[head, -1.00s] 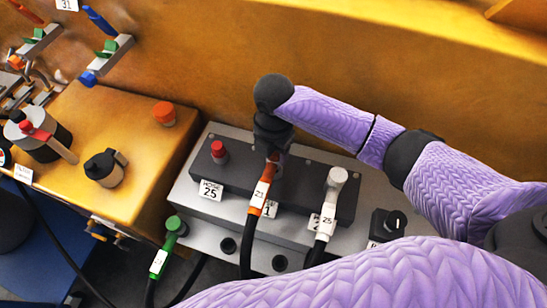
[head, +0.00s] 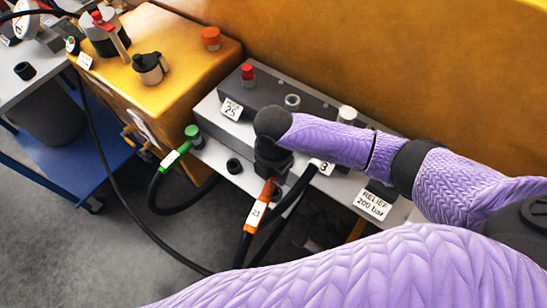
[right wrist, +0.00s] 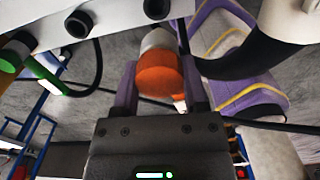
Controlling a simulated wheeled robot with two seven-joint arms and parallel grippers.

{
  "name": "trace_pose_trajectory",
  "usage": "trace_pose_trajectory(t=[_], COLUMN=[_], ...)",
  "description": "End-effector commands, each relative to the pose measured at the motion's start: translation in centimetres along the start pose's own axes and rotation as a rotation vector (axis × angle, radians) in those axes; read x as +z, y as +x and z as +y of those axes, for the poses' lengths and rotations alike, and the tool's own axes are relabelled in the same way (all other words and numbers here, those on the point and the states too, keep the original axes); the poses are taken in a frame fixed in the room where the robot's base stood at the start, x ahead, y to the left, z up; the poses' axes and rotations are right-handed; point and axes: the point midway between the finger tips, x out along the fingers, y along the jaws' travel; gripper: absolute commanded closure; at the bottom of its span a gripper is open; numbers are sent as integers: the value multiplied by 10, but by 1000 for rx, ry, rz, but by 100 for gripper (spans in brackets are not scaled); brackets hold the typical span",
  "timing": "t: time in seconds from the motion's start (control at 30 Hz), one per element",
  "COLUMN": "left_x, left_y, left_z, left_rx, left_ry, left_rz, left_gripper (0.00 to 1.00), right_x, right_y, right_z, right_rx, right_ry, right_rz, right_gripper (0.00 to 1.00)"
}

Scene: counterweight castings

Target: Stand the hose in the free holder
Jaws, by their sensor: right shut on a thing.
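In the right wrist view the orange end with a grey tip (right wrist: 160,72) sits between the fingers; the black hose hangs below in the head view. The gripper is over the front ledge of the grey plate, right of an empty black-rimmed holder (head: 233,166). The right wrist view shows two such black-rimmed holders, one (right wrist: 78,23) left of the hose, another (right wrist: 156,8) above it. My left gripper is not in view.
A green hose end (head: 193,133) stands at the ledge's left end. A yellow box (head: 165,40) lies left; open floor (head: 160,245) is in front.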

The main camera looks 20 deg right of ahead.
Motion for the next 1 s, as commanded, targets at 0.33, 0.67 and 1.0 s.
trace_pose_trajectory(t=[0.33, 0.67, 1.0], left_x=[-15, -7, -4], left_y=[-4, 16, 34], left_z=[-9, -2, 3], left_rx=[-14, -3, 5], left_ry=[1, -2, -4], left_rz=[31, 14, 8], left_gripper=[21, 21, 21], right_x=[0, 0, 0], right_y=[-3, 30, 58], right_z=[0, 0, 0], right_rx=[1, -1, 0], right_ry=[0, 1, 0], right_rz=[0, 2, 1], right_gripper=[100, 100, 100])
